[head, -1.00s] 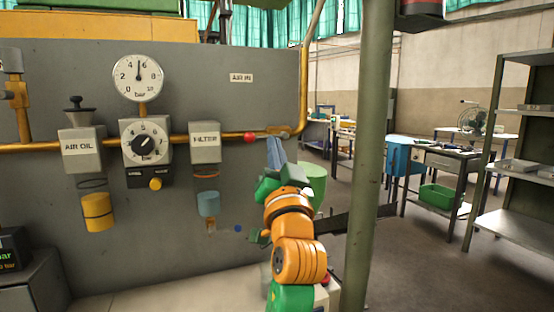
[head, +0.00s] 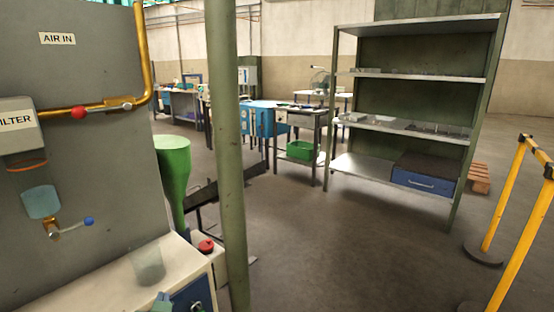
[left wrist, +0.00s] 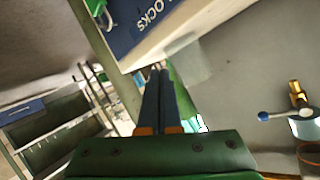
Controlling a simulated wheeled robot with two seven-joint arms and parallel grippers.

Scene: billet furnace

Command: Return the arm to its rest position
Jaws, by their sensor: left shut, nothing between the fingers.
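My left gripper (left wrist: 157,72) shows in the left wrist view with its two dark fingers together and nothing between them. In the head view only a small teal piece of it (head: 161,302) shows at the bottom edge, in front of the pale bench top (head: 110,283). The rest of my left arm is out of the head view. A clear cup (head: 147,262) stands on the bench close to the gripper; it also shows in the wrist view (left wrist: 186,58) beyond the fingertips. My right gripper is in neither view.
The grey panel (head: 85,180) with the filter (head: 18,135) and blue-knobbed drain valve (head: 88,221) stands at left. A green post (head: 228,150) rises beside the bench. Shelves (head: 345,164) and yellow barriers (head: 520,230) stand right.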

